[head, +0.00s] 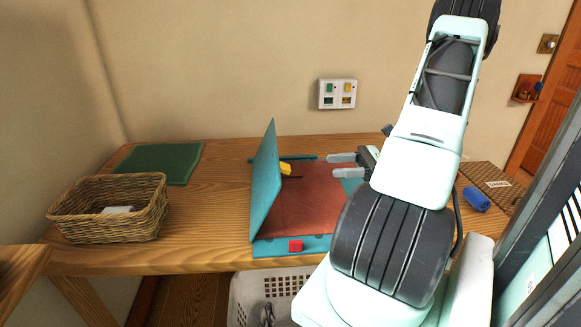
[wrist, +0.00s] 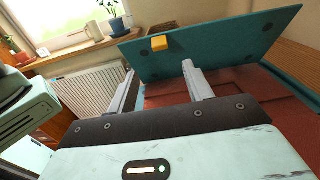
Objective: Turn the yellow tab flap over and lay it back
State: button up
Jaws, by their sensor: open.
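A teal flap (head: 264,185) stands nearly upright on a teal base (head: 262,248) with a reddish-brown inner panel (head: 315,200). The yellow tab (head: 286,168) is on the flap's right face, near its far end. In the wrist view the yellow tab (wrist: 159,43) sits on the upper left part of the flap (wrist: 215,45). My gripper (head: 342,165) is open and empty, to the right of the flap and above the panel. Its two fingers (wrist: 158,80) point toward the flap and look apart from it. A red tab (head: 295,245) lies at the base's front edge.
A wicker basket (head: 110,215) with a pale item and a green mat (head: 160,163) are on the table's left. A blue roll (head: 477,198) lies on the right by a brown labelled mat (head: 490,180). A white crate (head: 250,298) is below the front edge.

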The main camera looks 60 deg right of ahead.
jog(key=p, duration=0.1)
send_near(268, 172)
jog(key=w+a+r, duration=0.1)
jog(key=a+r, duration=0.2)
jog(key=a, duration=0.2)
jog(key=shift+a, duration=0.15)
jog(key=shift+w, duration=0.1)
grip_shut()
